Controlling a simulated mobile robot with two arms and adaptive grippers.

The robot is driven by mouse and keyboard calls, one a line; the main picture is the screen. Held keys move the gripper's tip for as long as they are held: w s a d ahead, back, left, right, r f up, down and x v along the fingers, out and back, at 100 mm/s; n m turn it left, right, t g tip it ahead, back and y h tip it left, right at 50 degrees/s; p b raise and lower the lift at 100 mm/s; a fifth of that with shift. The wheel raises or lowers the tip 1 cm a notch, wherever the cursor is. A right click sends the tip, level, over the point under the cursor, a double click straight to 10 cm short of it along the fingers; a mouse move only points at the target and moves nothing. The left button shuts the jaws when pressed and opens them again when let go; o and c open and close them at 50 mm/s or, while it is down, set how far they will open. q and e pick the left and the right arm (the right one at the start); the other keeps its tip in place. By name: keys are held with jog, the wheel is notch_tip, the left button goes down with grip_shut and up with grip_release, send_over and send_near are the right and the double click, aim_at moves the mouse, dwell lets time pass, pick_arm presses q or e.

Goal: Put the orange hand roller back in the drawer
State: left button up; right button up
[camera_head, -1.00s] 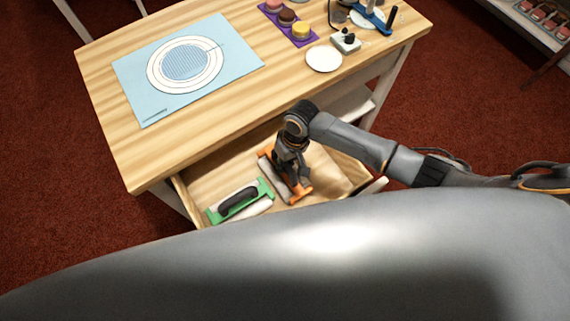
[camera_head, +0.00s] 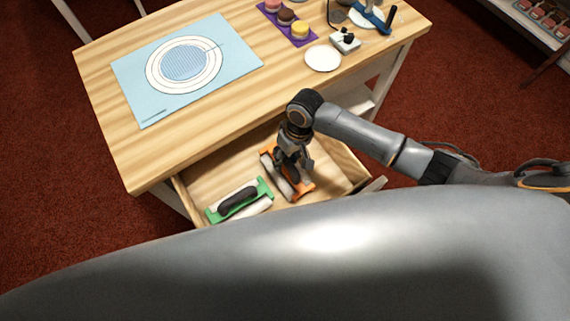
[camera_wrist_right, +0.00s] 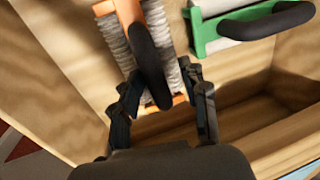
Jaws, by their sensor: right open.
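The orange hand roller (camera_head: 303,187) lies in the open drawer (camera_head: 335,168), to the right of a green hand roller (camera_head: 240,198). My right gripper (camera_head: 294,166) is above the orange roller in the head view. In the right wrist view the orange roller (camera_wrist_right: 128,14) shows its grey rolls and a black handle. My right gripper (camera_wrist_right: 160,104) is open there, with one finger on either side of the handle's near end. The green roller (camera_wrist_right: 212,28) lies beside it. Contact between fingers and handle cannot be told. My left gripper is not in view.
The wooden table top (camera_head: 240,105) is above the drawer. It bears a blue mat (camera_head: 135,85), a white plate (camera_head: 323,58) and a purple tray (camera_head: 299,43) with small cakes. The drawer has bare floor right of the orange roller.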

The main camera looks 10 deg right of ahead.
jog(key=v, duration=0.8)
jog(key=shift+r, duration=0.35)
jog(key=shift+d, duration=0.1)
